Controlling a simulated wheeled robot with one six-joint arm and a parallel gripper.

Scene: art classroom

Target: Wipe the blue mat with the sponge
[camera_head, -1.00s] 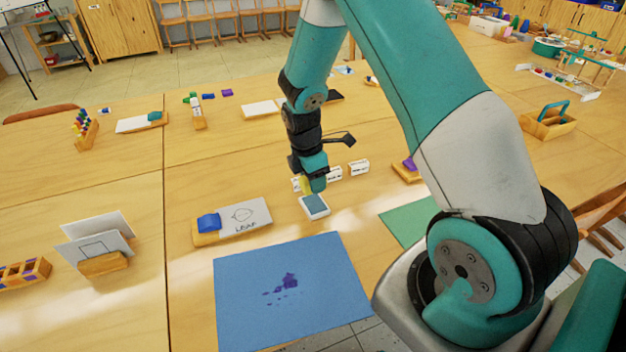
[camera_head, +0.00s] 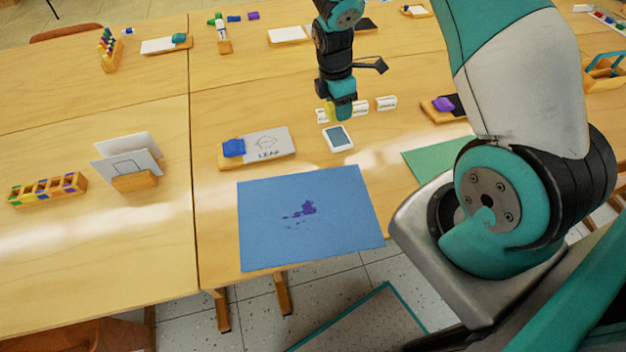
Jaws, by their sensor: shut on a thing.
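The blue mat (camera_head: 262,245) lies flat at the table's front edge, with a purple blotch (camera_head: 300,212) and small specks near its middle. My gripper (camera_head: 342,110) is beyond the mat, behind a small white-framed pad (camera_head: 338,138). It is shut on a small yellow thing that looks like the sponge (camera_head: 344,113), mostly hidden by the fingers. I cannot tell how far it is above the table.
White labelled blocks (camera_head: 385,103) stand beside my gripper. A wooden holder with a blue block and leaf card (camera_head: 265,143) is behind the mat. A green mat (camera_head: 425,160) lies to its right. Card stand (camera_head: 135,181) and paint tray (camera_head: 47,188) are left; bare table lies between.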

